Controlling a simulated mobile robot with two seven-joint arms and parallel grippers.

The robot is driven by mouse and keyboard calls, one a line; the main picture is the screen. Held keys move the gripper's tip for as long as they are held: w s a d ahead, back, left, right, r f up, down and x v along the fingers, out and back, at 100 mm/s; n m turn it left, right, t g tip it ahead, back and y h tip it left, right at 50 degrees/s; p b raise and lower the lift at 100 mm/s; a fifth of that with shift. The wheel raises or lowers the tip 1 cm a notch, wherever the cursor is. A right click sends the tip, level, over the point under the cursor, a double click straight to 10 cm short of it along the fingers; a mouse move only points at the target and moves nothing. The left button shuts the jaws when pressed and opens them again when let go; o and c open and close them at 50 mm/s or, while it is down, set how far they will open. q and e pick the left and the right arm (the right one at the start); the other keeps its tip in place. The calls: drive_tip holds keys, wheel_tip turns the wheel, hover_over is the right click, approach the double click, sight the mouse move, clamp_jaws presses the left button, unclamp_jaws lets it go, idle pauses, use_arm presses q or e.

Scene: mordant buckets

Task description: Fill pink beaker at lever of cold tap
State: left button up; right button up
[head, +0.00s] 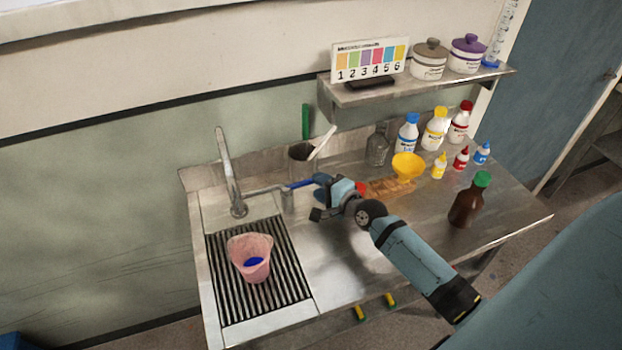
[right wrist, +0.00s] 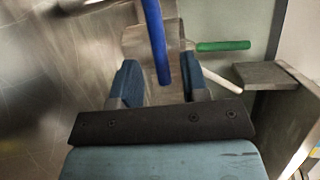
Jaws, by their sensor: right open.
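The pink beaker (head: 240,247) stands on the slatted drain grate, with something blue visible inside it. The tap's tall metal spout (head: 228,172) rises behind the beaker. Its blue lever (head: 301,184) points right, toward my right gripper. My right gripper (head: 323,187) is open beside the lever's end. In the right wrist view the blue lever (right wrist: 155,40) reaches down between the two open fingers (right wrist: 160,82), and I see no grip on it. My left gripper is not in view.
A dark pot (head: 301,152) with green and white handles stands behind the gripper. A yellow funnel (head: 408,166), a brown bottle (head: 468,202) and several smaller bottles occupy the counter's right. A shelf (head: 375,93) hangs above. Bare steel lies between grate and arm.

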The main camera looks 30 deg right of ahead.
sight(304, 184)
drive_tip(key=shift+x, duration=1.85)
clamp_jaws()
